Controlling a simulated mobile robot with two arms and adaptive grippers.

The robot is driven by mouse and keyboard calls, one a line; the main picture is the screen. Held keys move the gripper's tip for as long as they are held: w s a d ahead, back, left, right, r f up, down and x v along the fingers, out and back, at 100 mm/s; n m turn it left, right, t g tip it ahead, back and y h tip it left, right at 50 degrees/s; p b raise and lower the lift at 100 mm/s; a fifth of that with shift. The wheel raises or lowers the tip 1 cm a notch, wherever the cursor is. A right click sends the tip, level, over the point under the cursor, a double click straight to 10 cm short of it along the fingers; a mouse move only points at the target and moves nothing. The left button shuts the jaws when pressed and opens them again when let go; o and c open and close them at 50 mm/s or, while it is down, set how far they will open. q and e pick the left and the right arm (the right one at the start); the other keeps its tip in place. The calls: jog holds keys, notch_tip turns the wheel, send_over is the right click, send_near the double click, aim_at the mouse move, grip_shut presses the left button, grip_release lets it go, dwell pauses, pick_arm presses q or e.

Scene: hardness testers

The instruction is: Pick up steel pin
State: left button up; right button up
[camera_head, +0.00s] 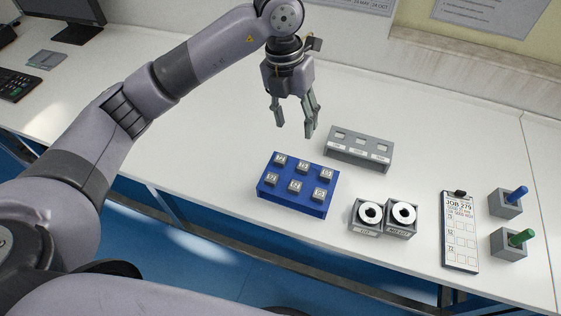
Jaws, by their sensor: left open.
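My left gripper (294,129) hangs above the white table, fingers apart and pointing down, with nothing between them. It is up and behind the blue block (292,205), which carries several small grey labelled metal pieces (303,166) in two rows. I cannot make out a thing that is clearly a steel pin. A grey rack (345,157) with three square openings and labels stands to the right of the gripper. My right gripper is not in view.
Two grey holders with white rings, the left ring (370,213) and the right ring (404,213), stand at the front. A keyboard (14,86) is far left. The table's left middle is clear.

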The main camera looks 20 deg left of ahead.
pick_arm(q)
jog(key=a+y, duration=0.2)
jog(key=a, duration=0.2)
jog(key=p, duration=0.2)
send_over(281, 158)
jog(key=shift+n, duration=0.4)
jog(key=f, duration=1)
jog(key=shift+s+a, duration=0.2)
jog(key=shift+s, duration=0.15)
jog(key=shift+f, duration=0.55)
jog(key=f, duration=0.1)
jog(key=f+p, duration=0.1)
jog(key=f, duration=0.1)
jog(key=f+p, duration=0.1)
jog(key=shift+w+d+f, duration=0.15)
jog(key=shift+w, duration=0.15)
jog(key=shift+f, duration=0.45)
grip_shut()
jog(key=shift+w, duration=0.1)
